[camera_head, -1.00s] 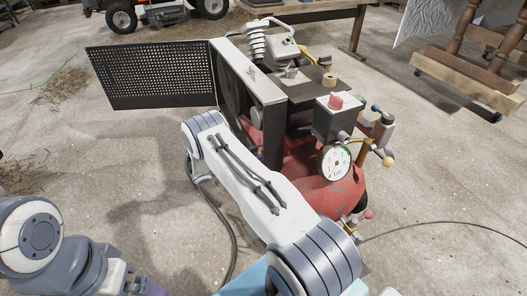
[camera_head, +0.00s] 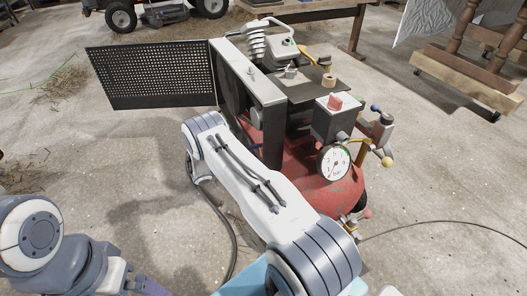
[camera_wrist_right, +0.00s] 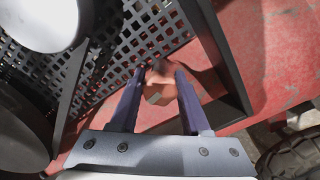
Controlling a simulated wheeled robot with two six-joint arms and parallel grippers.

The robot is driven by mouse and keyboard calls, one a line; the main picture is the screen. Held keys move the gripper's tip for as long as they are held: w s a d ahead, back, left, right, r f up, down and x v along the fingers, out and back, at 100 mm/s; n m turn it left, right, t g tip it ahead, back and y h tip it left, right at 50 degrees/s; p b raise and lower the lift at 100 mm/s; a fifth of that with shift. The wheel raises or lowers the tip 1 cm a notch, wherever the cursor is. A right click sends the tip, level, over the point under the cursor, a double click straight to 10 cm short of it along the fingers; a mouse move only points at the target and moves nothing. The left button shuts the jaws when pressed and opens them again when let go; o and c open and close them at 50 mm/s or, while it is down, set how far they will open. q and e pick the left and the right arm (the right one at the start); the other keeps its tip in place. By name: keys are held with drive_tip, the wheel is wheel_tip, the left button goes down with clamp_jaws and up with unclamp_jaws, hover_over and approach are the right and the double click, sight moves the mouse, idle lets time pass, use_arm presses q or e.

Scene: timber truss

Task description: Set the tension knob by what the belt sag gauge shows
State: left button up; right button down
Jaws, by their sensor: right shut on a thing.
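The compressor with its red tank (camera_head: 335,190) stands in the middle of the head view. In the right wrist view, my right gripper (camera_wrist_right: 160,85) is shut on a reddish-brown knob (camera_wrist_right: 156,98), close to the red tank surface and a dark perforated panel. The knob looks blurred, so its setting cannot be read. In the head view my right arm hides this spot. A round white dial (camera_head: 333,162) faces forward on the compressor; I cannot make out a belt sag gauge. My left gripper (camera_head: 150,288) is cut off at the bottom left edge.
A perforated guard panel (camera_head: 150,74) stands out to the left of the compressor. A grey box with a red button (camera_head: 335,102) sits above the dial. A dark hose (camera_head: 450,223) runs over the floor at right. The concrete floor at left is mostly clear.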

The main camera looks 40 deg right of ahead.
drive_tip(key=shift+a+m, duration=0.15)
drive_tip(key=shift+m, duration=0.85)
drive_tip(key=shift+f, duration=0.1)
drive_tip(key=shift+s, duration=0.1)
drive_tip(key=shift+c, duration=2.2)
unclamp_jaws()
drive_tip(key=shift+o, duration=0.3)
drive_tip(key=p+v, duration=0.1)
drive_tip(key=v, duration=0.9)
drive_tip(key=shift+p, duration=0.4)
drive_tip(key=shift+a, duration=0.1)
